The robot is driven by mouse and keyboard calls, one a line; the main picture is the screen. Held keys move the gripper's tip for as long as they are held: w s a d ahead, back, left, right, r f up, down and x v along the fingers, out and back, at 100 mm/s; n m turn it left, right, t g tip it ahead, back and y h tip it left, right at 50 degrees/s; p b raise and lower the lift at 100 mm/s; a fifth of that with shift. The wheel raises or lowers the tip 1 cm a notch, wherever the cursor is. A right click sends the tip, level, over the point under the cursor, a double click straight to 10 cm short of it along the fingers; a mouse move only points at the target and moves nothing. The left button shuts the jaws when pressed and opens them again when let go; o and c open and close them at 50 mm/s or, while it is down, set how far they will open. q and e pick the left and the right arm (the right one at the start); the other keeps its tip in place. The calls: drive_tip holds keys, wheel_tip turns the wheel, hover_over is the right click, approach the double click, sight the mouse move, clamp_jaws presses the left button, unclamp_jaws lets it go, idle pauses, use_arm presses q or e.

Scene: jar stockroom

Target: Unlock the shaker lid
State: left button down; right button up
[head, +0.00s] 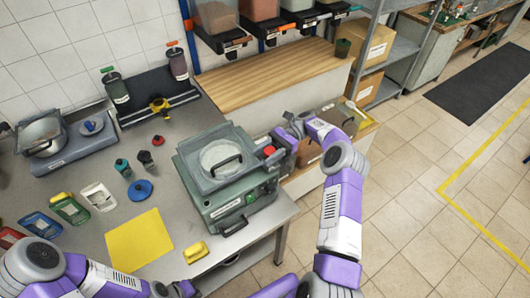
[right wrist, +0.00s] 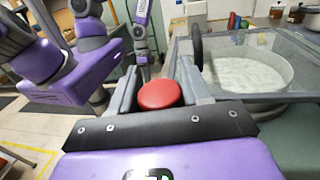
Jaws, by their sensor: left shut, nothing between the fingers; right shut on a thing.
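The shaker (head: 232,208) is a grey-green machine at the right end of the steel bench. Its see-through lid (head: 190,160) lies over a round pan of white material (head: 216,155). The lid (right wrist: 295,72) also shows at right in the right wrist view. A red knob (head: 269,150) sits on the shaker's right side. My right gripper (head: 281,146) is there, shut on the red knob (right wrist: 158,95), which shows between its fingers in the right wrist view. My left gripper (head: 184,289) is shut and empty at the bottom edge, partly cut off, near the bench front.
A yellow mat (head: 138,240) and a yellow block (head: 196,252) lie left of the shaker. Several small jars and trays stand on the bench, including a blue lid (head: 140,189). A wooden counter (head: 255,75) is behind. Open floor (head: 430,190) lies to the right.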

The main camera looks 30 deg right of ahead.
sight(266, 153)
drive_tip(key=shift+r, duration=0.1)
idle(0.4)
drive_tip(key=o, duration=1)
drive_tip(key=shift+c, duration=0.2)
wheel_tip(266, 153, up, 10)
drive_tip(key=shift+f+p, duration=0.1)
drive_tip(key=shift+p, duration=0.4)
